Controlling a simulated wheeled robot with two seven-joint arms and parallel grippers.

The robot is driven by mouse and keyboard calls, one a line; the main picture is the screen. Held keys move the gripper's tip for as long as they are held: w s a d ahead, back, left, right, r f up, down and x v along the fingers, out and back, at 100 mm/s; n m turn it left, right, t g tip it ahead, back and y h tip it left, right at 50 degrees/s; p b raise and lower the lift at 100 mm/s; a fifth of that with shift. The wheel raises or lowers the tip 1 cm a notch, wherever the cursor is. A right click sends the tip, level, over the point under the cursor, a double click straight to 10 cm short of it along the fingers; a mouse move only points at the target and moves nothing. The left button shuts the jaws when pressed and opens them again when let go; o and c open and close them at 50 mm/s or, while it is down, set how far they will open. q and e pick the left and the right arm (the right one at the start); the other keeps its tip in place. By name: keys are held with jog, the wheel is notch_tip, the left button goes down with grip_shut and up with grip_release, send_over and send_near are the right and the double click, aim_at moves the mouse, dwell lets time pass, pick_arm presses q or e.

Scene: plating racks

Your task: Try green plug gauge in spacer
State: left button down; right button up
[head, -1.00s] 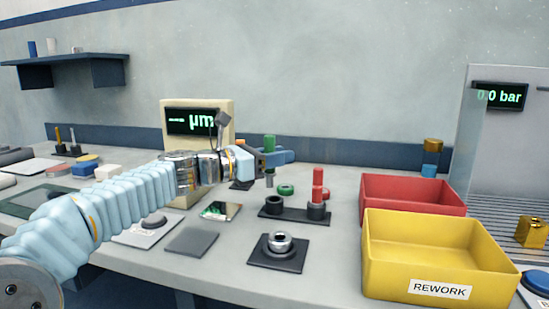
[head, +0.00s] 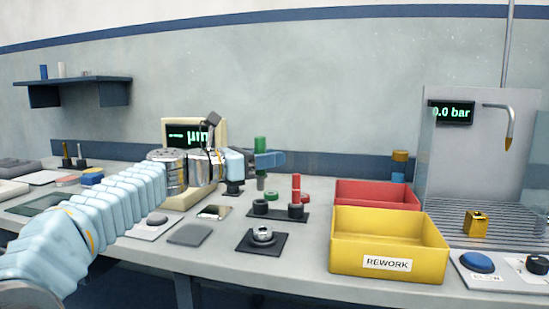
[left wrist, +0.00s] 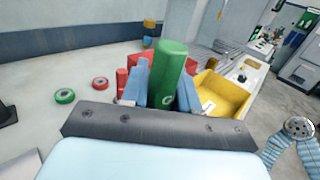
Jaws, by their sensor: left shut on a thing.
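My left gripper (head: 264,161) is shut on the green plug gauge (head: 260,145), which it holds upright above the table. The gauge's grey lower end hangs below the fingers, behind the black two-socket holder. In the left wrist view the green handle (left wrist: 172,75) stands between the blue fingers (left wrist: 162,90). The spacer, a silver ring (head: 263,235), sits on a black square plate (head: 280,243) nearer the front edge, apart from the gauge. My right gripper does not show; part of my right arm (left wrist: 306,150) shows in the left wrist view.
The black holder (head: 278,214) carries a red plug gauge (head: 296,187). A green ring (head: 270,195) lies behind it. A yellow REWORK bin (head: 388,243) and a red bin (head: 378,193) stand to the right. A micrometre display (head: 187,135) stands behind my left arm.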

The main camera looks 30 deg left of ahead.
pick_arm(q)
jog(key=shift+d+f, duration=0.1)
jog(key=shift+d, duration=0.1)
pick_arm(e)
jog(key=shift+d, duration=0.3)
jog(key=shift+r, duration=0.1)
pick_arm(q)
notch_tip(320, 180, down, 7)
jog(key=b, duration=0.6)
jog(key=shift+f, duration=0.1)
jog(key=shift+f+b, duration=0.4)
jog(key=shift+f, duration=0.2)
pick_arm(e)
notch_tip(320, 180, down, 7)
jog(key=d, duration=0.1)
jog(key=shift+w, duration=0.1)
pick_arm(q)
jog(key=shift+f+b, duration=1.2)
jog(key=shift+f, duration=0.4)
pick_arm(e)
jog(key=shift+f, duration=1.2)
jog(key=shift+d, duration=0.1)
